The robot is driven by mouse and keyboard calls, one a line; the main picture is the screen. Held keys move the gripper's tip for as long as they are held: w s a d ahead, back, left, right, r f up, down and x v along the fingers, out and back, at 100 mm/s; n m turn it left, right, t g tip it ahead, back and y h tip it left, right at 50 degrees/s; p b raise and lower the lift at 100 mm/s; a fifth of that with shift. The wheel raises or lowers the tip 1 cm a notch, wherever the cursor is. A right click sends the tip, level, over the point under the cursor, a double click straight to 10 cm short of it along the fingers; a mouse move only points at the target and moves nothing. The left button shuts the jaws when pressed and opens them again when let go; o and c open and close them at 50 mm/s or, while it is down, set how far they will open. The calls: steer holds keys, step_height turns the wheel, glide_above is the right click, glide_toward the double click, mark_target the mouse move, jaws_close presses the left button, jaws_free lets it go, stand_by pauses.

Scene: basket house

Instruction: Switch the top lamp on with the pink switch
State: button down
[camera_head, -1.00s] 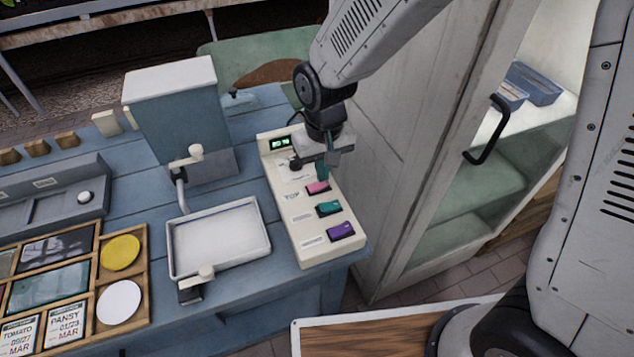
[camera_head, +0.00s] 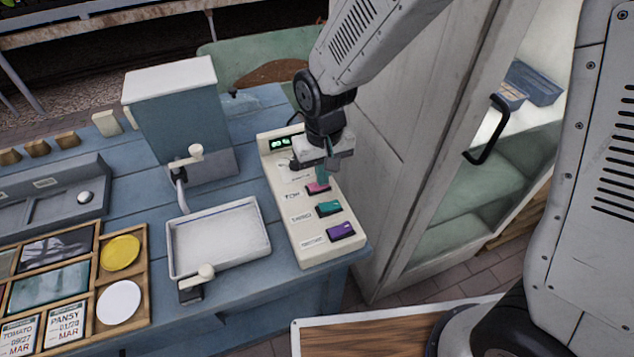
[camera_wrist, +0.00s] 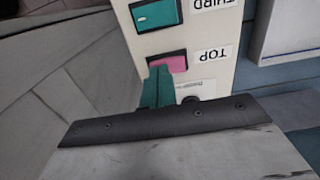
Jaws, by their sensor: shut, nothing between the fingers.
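The pink switch (camera_head: 317,188) sits on the cream switch panel (camera_head: 311,245), above the teal switch (camera_head: 329,208) and the purple switch (camera_head: 341,231). In the wrist view the pink switch (camera_wrist: 172,64) has the label "TOP" (camera_wrist: 209,56) beside it. My gripper (camera_head: 322,178) is shut and empty, its teal fingertips pointing down at the pink switch. In the wrist view the fingertips (camera_wrist: 158,76) overlap the switch's near edge; I cannot tell whether they touch it. A green display (camera_head: 280,143) is lit at the panel's far end. The top lamp is not in view.
A white tray (camera_head: 268,250) on a stand is left of the panel. A blue-grey box (camera_head: 175,120) stands behind it. A tall pale cabinet with a black handle (camera_head: 487,132) rises close on the right. A wooden sorting frame lies at the left.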

steer(key=shift+r, duration=3.45)
steer(key=s+d+r+m, duration=0.1)
steer(key=s+d+r, duration=0.6)
steer(key=s+d, duration=0.2)
steer(key=s+d+r+m+t, duration=0.1)
steer(key=s+d+r+m, duration=0.1)
steer(key=s+d+r, duration=0.5)
steer(key=s+d, duration=0.3)
steer(key=d, duration=0.1)
steer(key=shift+s+d, duration=0.25)
steer(key=shift+d, duration=0.15)
